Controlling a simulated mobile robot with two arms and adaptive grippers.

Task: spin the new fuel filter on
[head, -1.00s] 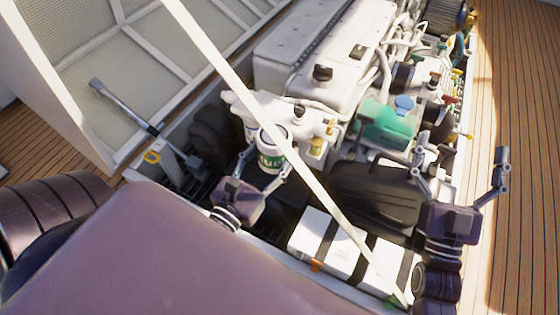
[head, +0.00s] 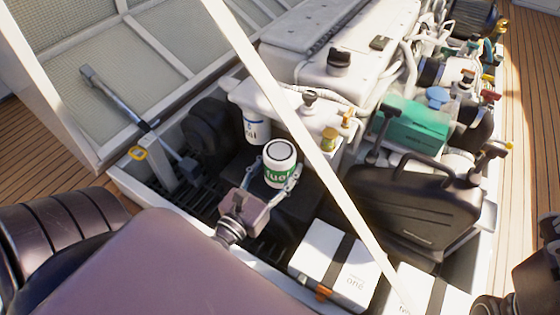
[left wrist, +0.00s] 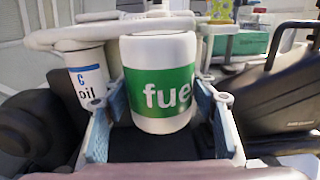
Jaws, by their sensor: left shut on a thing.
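The fuel filter (head: 280,180), a white canister with a green "fuel" band and a dark ring on its top, stands nearly upright in my left gripper (head: 277,172). The fingers are shut on its two sides, as the left wrist view shows the filter (left wrist: 160,85) between the pads. The white filter bracket (head: 283,112) on the engine is behind the filter. A gap shows between them in the head view. The underside of the bracket is hidden. My right gripper (head: 549,228) is at the right edge, mostly cut off, and its jaws cannot be made out.
The white oil filter (head: 256,130) hangs from the bracket, left of the fuel filter. A pale strut (head: 300,140) crosses diagonally in front of the engine. A black jerrycan (head: 415,200) and white battery boxes (head: 333,265) fill the right.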

